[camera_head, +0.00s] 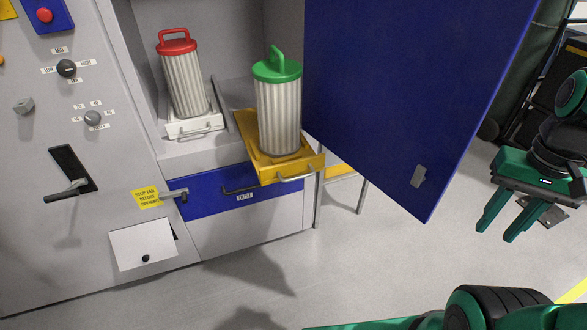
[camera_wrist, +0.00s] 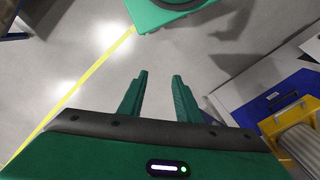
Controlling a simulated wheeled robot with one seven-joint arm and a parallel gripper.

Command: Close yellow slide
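The yellow slide (camera_head: 253,150) is pulled out of the cabinet and sticks out past its front. It has a metal handle (camera_head: 299,173) on its front edge. A ribbed filter with a green cap (camera_head: 278,110) stands upright on it. In the wrist view the yellow slide (camera_wrist: 286,115) shows at the right edge, with part of the filter. My gripper (camera_head: 496,222) is at the right of the head view, well apart from the slide, beyond the open blue door. Its two fingers (camera_wrist: 158,84) are spread with nothing between them.
The open blue door (camera_head: 410,90) hangs between my gripper and the slide. A red-capped filter (camera_head: 185,80) stands on a white slide (camera_head: 194,125) inside the cabinet. A blue dust drawer (camera_head: 215,190) lies below. The floor in front (camera_head: 330,260) is clear.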

